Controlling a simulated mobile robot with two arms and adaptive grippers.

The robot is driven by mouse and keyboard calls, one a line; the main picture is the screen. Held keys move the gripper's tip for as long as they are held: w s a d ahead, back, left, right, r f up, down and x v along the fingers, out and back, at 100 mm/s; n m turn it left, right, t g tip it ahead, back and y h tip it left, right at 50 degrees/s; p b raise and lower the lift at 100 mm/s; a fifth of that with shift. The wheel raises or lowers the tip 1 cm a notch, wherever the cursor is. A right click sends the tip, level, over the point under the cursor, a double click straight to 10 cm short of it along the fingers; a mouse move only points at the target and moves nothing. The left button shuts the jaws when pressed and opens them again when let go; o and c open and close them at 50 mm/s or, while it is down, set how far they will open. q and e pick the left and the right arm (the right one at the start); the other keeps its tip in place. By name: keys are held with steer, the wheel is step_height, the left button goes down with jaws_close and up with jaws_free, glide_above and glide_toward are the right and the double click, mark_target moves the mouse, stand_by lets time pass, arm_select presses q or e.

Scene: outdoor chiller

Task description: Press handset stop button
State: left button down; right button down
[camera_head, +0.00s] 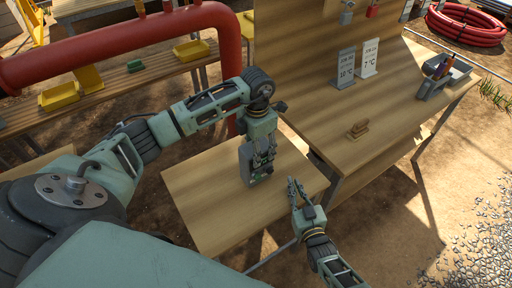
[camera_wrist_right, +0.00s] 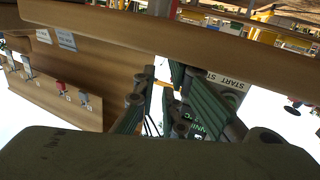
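The handset (camera_head: 259,174) is a grey box with small controls, upright over the near wooden table. My left gripper (camera_head: 257,151) is shut on its upper part from above. In the right wrist view the handset (camera_wrist_right: 228,84) shows a START label and part of a RUNNING label, partly hidden by fingers. I cannot make out the stop button. My right gripper (camera_head: 295,182) is just right of the handset and apart from it in the head view. Its fingers, also in the right wrist view (camera_wrist_right: 162,72), are slightly apart, with nothing held.
The near table (camera_head: 204,208) is mostly clear. A red pipe (camera_head: 110,58) and a bench with yellow trays (camera_head: 60,96) stand behind my left arm.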

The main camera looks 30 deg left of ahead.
mark_target(270, 173)
steer(key=shift+y, duration=0.5)
steer(key=s+a+r, duration=0.1)
steer(key=a, duration=0.1)
steer(key=a+r, duration=0.1)
steer(key=a, duration=0.2)
steer(key=s+a+r, duration=0.1)
steer(key=a, duration=0.1)
steer(key=shift+s+a+r, duration=0.25)
steer(key=shift+s+a, duration=0.1)
steer(key=shift+a, duration=0.05)
steer(key=shift+s+d+f+m, duration=0.15)
steer(key=shift+d+m, duration=0.15)
steer(key=shift+d, duration=0.05)
steer(key=shift+s+d, duration=0.1)
steer(key=shift+d, duration=0.5)
steer(key=shift+v, duration=0.95)
steer(key=shift+d+r, duration=0.2)
steer(key=shift+d, duration=0.55)
steer(key=shift+d, duration=0.1)
